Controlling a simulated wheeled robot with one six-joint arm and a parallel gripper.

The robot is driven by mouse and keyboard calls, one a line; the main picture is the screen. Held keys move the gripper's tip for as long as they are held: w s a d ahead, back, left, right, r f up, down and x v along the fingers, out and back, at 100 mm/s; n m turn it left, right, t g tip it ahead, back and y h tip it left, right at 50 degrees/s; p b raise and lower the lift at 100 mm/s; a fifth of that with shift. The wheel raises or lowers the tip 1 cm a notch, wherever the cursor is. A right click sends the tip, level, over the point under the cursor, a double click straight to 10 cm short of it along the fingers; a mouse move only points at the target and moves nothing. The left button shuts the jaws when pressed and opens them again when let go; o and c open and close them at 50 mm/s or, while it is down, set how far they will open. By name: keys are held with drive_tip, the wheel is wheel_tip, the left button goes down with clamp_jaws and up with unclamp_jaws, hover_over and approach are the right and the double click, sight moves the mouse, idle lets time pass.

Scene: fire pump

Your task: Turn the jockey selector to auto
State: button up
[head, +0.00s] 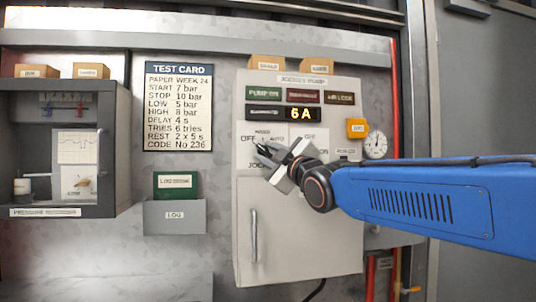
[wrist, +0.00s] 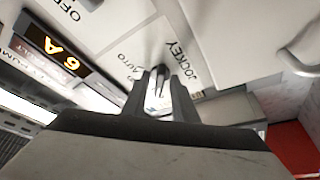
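The jockey selector (wrist: 158,82) is a small dark lever-like knob on the pale panel, under the JOCKEY label in the wrist view. The word AUTO is printed beside it, and another position label is partly hidden. My gripper (head: 268,151) is at the panel in the head view and covers the selector there. In the wrist view my two fingers stand on either side of the knob, with a narrow gap around it. I see no clear contact. The knob's exact pointing is hard to tell.
The pump cabinet (head: 300,235) has a lit 6 A display (head: 300,114) above the selector and a door handle (head: 254,236) below. An orange box (head: 357,128) and a round gauge (head: 375,145) are at right. A test card (head: 178,107) hangs at left.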

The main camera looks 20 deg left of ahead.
drive_tip(key=c, duration=0.4)
